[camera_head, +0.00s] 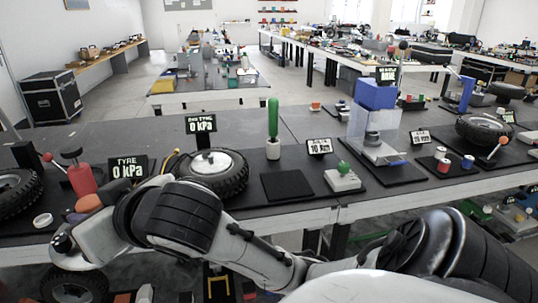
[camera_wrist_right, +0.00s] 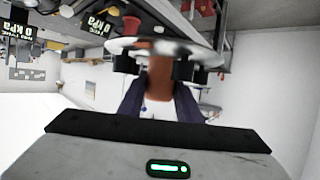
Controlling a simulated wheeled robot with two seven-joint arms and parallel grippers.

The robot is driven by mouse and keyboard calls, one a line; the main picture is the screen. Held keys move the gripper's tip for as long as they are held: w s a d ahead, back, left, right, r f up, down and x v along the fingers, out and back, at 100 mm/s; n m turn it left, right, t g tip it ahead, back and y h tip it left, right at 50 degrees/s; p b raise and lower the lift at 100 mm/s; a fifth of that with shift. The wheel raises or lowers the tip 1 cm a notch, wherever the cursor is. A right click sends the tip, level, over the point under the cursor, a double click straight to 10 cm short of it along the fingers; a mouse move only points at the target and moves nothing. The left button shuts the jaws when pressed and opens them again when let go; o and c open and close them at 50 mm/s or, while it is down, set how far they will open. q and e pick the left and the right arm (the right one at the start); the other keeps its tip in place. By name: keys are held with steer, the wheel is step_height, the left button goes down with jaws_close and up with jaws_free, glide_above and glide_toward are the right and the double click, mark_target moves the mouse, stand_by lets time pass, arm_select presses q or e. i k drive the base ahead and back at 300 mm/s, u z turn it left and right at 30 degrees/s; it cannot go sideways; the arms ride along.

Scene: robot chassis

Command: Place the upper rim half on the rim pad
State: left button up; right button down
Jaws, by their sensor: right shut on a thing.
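My right gripper (camera_wrist_right: 160,98) is shut on the orange-brown stem of a part with a silver disc (camera_wrist_right: 205,53), which I take to be the upper rim half. Dark studs stick out from the disc. In the head view my right arm reaches across to the left, and the hand (camera_head: 88,240) is at the table's front left edge; the held part is mostly hidden there. A bare black square pad (camera_head: 287,187) lies mid-table; I cannot tell whether it is the rim pad. My left gripper is not in view.
A green-handled tool (camera_head: 273,118) and green-knobbed block (camera_head: 342,178) flank the pad.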

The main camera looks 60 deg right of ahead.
mark_target(286, 183)
steer(key=z, duration=1.7)
steer(key=i, duration=1)
